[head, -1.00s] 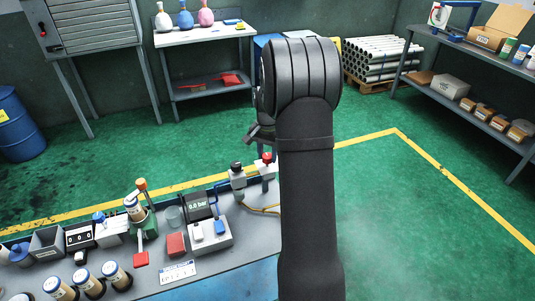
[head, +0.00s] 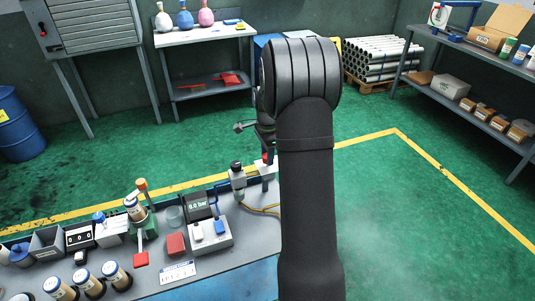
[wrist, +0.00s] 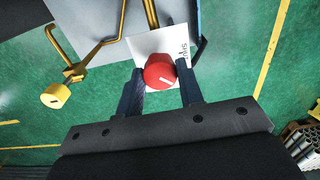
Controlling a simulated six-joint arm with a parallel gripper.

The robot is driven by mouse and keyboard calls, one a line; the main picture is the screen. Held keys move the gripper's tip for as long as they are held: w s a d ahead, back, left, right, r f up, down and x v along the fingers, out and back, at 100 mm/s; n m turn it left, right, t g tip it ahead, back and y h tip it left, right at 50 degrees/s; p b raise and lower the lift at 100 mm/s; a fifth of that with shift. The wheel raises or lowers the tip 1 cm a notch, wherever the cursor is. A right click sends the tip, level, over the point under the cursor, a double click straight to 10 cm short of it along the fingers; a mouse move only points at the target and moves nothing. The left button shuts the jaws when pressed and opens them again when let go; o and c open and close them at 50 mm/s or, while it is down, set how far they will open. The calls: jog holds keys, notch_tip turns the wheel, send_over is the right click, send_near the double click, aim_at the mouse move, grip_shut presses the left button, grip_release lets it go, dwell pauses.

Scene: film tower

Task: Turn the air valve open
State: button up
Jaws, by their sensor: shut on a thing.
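The air valve's red knob (wrist: 160,73) sits on a white plate in the wrist view, with a pale pointer line on its face. My gripper (wrist: 161,69) has a dark finger on each side of the knob and is shut on it. In the head view, a small part of the red knob (head: 265,157) shows at the bench's right end, beside my arm. The arm hides most of the gripper and valve there.
A yellow pipe with a yellow knob (wrist: 55,95) lies left of the valve in the wrist view. The grey bench (head: 257,239) carries a display (head: 198,205), a switch box (head: 210,236) and several bottles. Green floor is open to the right.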

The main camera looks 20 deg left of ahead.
jog(key=m, duration=0.4)
jog(key=shift+m, duration=0.3)
jog(key=m, duration=0.4)
jog(key=shift+m, duration=0.3)
jog(key=o, duration=1)
jog(key=shift+r, duration=0.1)
notch_tip(320, 180, up, 17)
jog(key=shift+r, duration=0.15)
notch_tip(320, 180, down, 18)
jog(key=shift+r, duration=0.25)
dwell(0.6)
